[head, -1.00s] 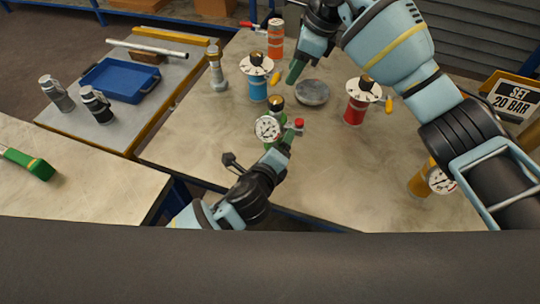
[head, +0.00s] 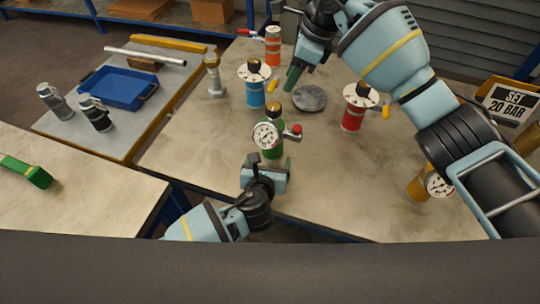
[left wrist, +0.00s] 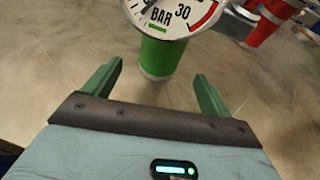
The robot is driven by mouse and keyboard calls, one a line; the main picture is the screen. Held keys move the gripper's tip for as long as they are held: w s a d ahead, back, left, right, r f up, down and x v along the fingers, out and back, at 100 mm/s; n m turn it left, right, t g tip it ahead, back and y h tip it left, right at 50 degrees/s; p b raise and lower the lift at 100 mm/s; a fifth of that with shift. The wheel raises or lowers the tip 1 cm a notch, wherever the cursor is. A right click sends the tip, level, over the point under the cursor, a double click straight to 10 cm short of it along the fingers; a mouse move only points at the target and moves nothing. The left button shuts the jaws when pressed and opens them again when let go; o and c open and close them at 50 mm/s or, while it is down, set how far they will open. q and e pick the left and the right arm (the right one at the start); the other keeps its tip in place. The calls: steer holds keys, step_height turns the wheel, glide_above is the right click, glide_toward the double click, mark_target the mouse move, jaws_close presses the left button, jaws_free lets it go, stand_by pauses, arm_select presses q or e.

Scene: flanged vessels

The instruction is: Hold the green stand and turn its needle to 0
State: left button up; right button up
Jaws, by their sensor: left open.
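The green stand (head: 273,150) is an upright green cylinder near the table's front edge, with a white round gauge (head: 265,135) facing me and a red knob (head: 297,130) on its right. The needle's reading is too small to tell in the head view. In the left wrist view the green stand (left wrist: 158,58) is just ahead, and the dial (left wrist: 170,14) is cut off at the top. My left gripper (head: 270,162) is open, its fingers spread either side of the stand's line, not closed on it. My right gripper (head: 292,78) hangs farther back; its jaw opening is unclear.
A blue stand (head: 256,92), a red stand (head: 353,115) and a grey disc (head: 310,98) stand behind. A yellow stand with a gauge (head: 438,185) is at right. A sign (head: 510,102) reads "SET 20 BAR". Table left of the green stand is clear.

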mark_target(271, 154)
arm_select(q)
steer(key=shift+x, duration=3.65)
steer(key=c, duration=1.5)
